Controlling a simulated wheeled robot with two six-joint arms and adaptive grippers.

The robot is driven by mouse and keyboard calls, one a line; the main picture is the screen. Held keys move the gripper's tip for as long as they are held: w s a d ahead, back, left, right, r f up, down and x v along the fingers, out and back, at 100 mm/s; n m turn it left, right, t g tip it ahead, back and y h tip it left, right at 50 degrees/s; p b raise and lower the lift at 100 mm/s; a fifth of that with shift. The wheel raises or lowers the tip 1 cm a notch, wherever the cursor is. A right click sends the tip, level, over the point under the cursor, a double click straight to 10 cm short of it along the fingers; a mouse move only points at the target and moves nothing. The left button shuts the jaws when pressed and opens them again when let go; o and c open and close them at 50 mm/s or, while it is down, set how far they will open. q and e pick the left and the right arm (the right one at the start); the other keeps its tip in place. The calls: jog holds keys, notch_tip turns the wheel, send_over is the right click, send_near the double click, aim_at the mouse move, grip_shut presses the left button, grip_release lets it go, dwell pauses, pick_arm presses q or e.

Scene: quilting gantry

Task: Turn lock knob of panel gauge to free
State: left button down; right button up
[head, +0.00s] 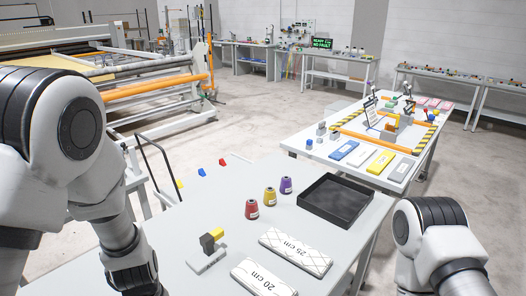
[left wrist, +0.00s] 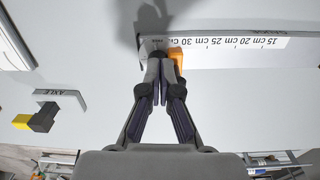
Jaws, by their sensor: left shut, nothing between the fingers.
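In the left wrist view the panel gauge (left wrist: 230,48) is a long pale rule on the table top, with cm marks. Near its left end sits an orange block (left wrist: 177,57) beside a small grey part with lettering too small to read. My left gripper (left wrist: 159,66) is shut and empty, its fingertips pointing at this end, in front of the dark lock knob (left wrist: 158,54). The fingers partly hide the knob, so I cannot tell its setting or whether they touch it. The head view shows neither the gauge nor my right gripper.

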pick_arm(q)
jog(key=w+f+n+b, duration=0.1)
jog(key=n, duration=0.3)
jog(key=w+f+n+b, duration=0.1)
jog(key=f+n+b, duration=0.1)
jog(key=n, duration=0.2)
jog(key=w+f+n+b, duration=0.1)
jog(key=f+n+b, duration=0.1)
jog(key=n, duration=0.2)
jog(key=shift+w+d, duration=0.15)
jog(key=shift+w, duration=0.25)
jog(key=shift+f, duration=0.55)
jog(key=shift+s+a+p, duration=0.25)
jog(key=shift+a+p, duration=0.3)
jog(key=shift+p, duration=0.1)
dwell(0.5)
